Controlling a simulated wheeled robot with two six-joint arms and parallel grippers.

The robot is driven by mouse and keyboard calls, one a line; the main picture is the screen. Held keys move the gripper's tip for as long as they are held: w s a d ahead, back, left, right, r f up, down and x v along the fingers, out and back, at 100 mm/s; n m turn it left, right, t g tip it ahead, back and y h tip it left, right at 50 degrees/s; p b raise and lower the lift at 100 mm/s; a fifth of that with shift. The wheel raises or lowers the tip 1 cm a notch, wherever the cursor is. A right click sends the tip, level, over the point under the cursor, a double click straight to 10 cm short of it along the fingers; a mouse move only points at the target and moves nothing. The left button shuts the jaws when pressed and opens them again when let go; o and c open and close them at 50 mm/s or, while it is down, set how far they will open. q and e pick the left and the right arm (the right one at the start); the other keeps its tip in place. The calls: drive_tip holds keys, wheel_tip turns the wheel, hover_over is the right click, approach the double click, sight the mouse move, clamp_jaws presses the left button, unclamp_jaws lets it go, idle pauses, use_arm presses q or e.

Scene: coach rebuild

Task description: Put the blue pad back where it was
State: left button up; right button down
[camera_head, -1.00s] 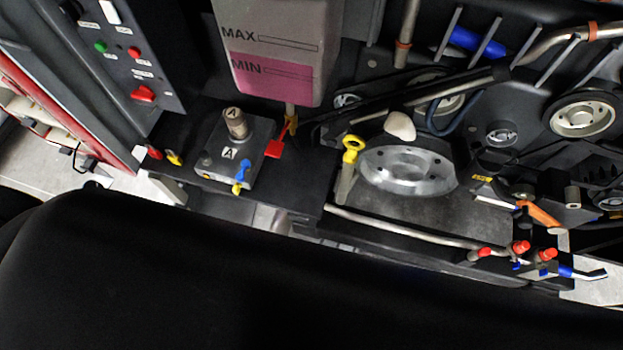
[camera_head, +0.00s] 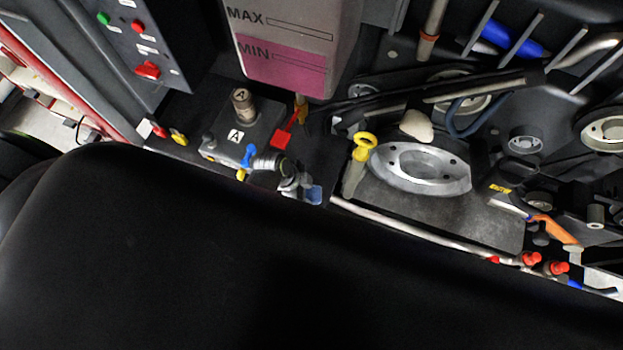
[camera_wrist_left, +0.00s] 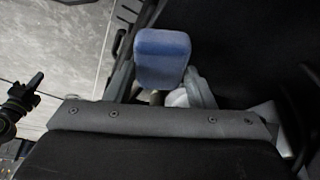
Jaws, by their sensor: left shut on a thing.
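My right gripper is not in view.
The block marked A (camera_head: 236,143), with blue and yellow knobs, is close left of the gripper. A red tab (camera_head: 282,138) hangs just above. A yellow ring handle (camera_head: 365,142) and a metal flange (camera_head: 420,166) stand to the right. The MAX/MIN tank (camera_head: 290,30) is above.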

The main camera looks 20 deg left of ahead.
use_arm(q)
drive_tip(key=w+b, duration=0.1)
drive_tip(key=w, duration=0.1)
drive_tip(key=w+f+b, duration=0.1)
drive_tip(key=w+b, duration=0.1)
drive_tip(key=shift+w+f+b, duration=0.2)
drive_tip(key=shift+f+b, duration=0.05)
drive_tip(key=shift+b, duration=0.35)
drive_tip(key=shift+s+r, duration=0.15)
drive_tip(key=o, duration=0.9)
